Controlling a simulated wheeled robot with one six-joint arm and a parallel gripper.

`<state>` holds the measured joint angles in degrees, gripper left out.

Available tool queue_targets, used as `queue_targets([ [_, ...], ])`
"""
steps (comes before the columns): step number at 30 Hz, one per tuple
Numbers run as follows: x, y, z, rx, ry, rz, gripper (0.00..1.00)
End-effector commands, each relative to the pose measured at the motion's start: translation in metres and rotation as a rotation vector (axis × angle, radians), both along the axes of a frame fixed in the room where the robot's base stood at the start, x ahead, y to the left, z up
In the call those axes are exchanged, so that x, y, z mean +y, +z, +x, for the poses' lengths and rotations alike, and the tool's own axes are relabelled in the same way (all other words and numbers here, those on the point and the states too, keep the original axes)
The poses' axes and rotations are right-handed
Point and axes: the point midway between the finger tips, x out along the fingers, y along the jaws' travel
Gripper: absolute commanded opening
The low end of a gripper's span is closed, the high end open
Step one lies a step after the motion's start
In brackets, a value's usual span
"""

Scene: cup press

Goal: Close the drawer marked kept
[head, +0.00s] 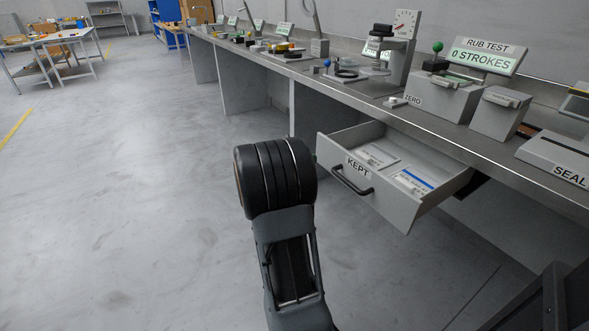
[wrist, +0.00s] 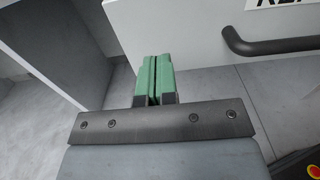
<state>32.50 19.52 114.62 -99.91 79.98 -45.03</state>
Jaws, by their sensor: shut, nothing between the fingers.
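The drawer marked KEPT (head: 400,205) is pulled out from under the bench, with flat packets or cards lying inside. Its front carries a dark bar handle (head: 351,181). In the wrist view the drawer front (wrist: 195,30) is ahead, and the handle (wrist: 270,45) is at the upper right, with part of the label above it. My gripper (wrist: 153,80) has green fingers pressed together with nothing between them. They point toward the left part of the drawer front, left of the handle. Whether they touch it I cannot tell. In the head view my arm hides the gripper.
The steel bench (head: 345,90) runs along the right, carrying the rub test unit (head: 445,95), a grey box (head: 499,112) and a SEAL unit (head: 560,158). A bench side panel (wrist: 60,45) stands left of the drawer. The floor (head: 140,180) to the left is clear.

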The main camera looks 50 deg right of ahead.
Motion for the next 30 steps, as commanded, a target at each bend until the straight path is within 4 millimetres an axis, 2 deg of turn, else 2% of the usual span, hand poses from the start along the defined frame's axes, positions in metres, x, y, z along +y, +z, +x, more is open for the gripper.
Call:
queue_targets([
  [3,-0.016,-0.002,-0.006,-0.002,-0.002,-0.002,0.00],
  [9,-0.030,-0.001,-0.010,-0.001,0.000,-0.001,0.00],
  [30,-0.040,0.001,-0.008,0.000,0.017,0.001,0.00],
])
